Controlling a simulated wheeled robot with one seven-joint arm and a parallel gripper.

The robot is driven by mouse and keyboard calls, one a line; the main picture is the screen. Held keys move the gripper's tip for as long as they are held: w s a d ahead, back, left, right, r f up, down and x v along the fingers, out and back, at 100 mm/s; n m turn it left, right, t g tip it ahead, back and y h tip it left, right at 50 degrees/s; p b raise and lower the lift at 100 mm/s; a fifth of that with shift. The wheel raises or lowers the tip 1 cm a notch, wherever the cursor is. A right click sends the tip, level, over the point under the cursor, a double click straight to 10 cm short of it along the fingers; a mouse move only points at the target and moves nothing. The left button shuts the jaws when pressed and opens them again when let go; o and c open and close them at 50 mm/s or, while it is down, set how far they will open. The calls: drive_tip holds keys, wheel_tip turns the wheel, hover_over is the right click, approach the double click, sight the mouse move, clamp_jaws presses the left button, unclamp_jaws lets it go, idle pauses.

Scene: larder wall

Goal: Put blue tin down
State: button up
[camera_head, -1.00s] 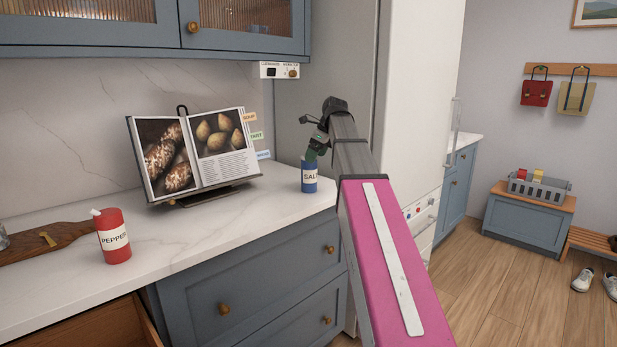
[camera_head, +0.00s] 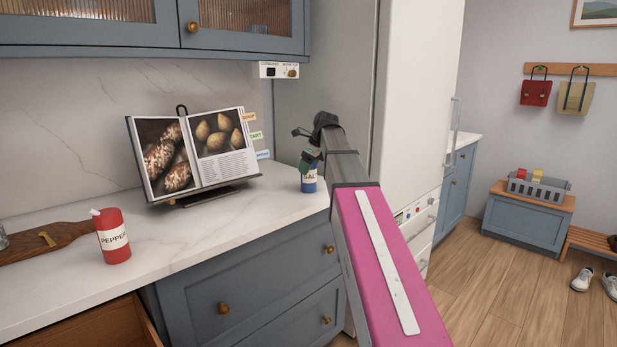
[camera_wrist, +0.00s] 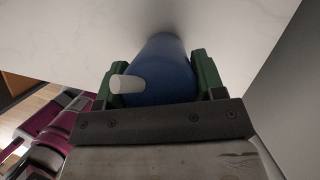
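The blue tin (camera_head: 309,185) has a white label reading "SAL…" and stands upright on, or just above, the right end of the white counter; I cannot tell if its base bears on it. My gripper (camera_head: 308,160) comes down over its top from the right and hides its upper part. In the wrist view the tin (camera_wrist: 160,72) lies between the two green fingers of my gripper (camera_wrist: 158,80), close against both sides. Its white spout (camera_wrist: 127,84) points left over the left finger.
A cookbook on a stand (camera_head: 200,150) is left of the tin. A red pepper tin (camera_head: 113,237) and a wooden board (camera_head: 45,243) are farther left on the counter (camera_head: 190,240). A tall white fridge (camera_head: 420,100) stands to the right. An open drawer (camera_head: 110,325) juts out below.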

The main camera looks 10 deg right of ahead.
drive_tip(key=shift+c, duration=0.5)
drive_tip(key=shift+r, duration=0.15)
wheel_tip(320, 180, up, 4)
drive_tip(key=shift+w+f, duration=0.1)
drive_tip(key=s+a+r, duration=0.7)
drive_tip(key=s+a, duration=0.1)
drive_tip(key=shift+s, duration=0.3)
